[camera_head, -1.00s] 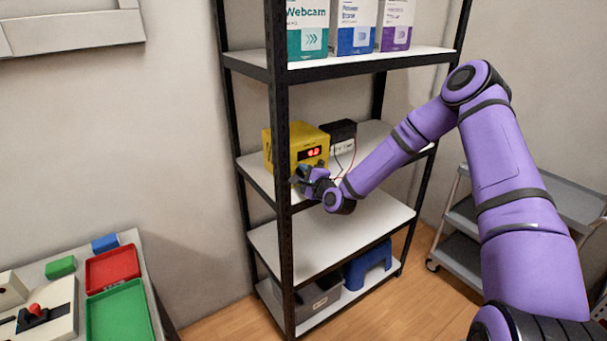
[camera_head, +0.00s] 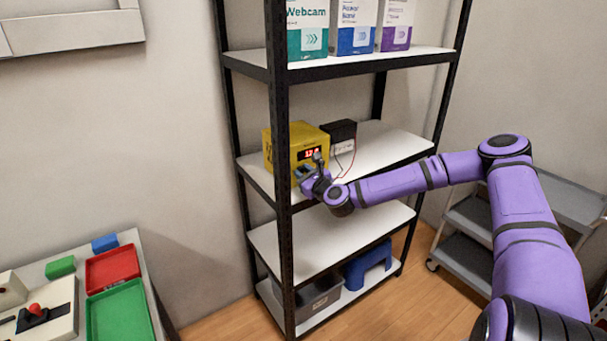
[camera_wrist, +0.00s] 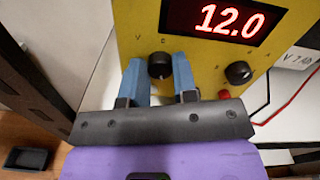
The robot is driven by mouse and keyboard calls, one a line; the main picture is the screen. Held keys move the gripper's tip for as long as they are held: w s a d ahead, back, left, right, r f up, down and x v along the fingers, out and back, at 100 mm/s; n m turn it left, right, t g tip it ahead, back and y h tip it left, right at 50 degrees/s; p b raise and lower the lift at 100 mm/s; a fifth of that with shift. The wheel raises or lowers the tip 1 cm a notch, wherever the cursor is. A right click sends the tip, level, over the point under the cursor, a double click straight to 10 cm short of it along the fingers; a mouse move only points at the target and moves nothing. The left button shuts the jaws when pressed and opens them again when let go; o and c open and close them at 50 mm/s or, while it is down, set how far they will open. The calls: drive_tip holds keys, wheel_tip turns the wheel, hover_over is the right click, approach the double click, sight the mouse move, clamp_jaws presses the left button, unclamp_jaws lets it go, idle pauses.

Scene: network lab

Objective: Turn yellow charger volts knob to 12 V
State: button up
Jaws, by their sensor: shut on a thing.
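The yellow charger (camera_head: 301,143) stands on the middle shelf of the black rack, beside a dark battery box (camera_head: 340,134). In the wrist view the charger (camera_wrist: 139,30) has a red display (camera_wrist: 229,21) reading 12.0. The volts knob (camera_wrist: 160,66), black and round, sits between the blue fingers of my gripper (camera_wrist: 161,80), which is shut on it. My gripper (camera_head: 304,176) also shows at the charger's front in the head view. A second black knob (camera_wrist: 238,73) is to the right, clear of the fingers.
A red terminal (camera_wrist: 224,95) with a red wire is near the second knob. The rack's front post (camera_head: 281,200) stands close left of my gripper. A grey cart (camera_head: 463,250) is at right.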

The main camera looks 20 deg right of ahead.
drive_tip(key=shift+m, duration=1.3)
drive_tip(key=o, duration=0.9)
drive_tip(key=shift+o, duration=0.2)
drive_tip(key=v, duration=1)
drive_tip(key=shift+s+d, duration=0.15)
drive_tip(key=shift+s, duration=0.25)
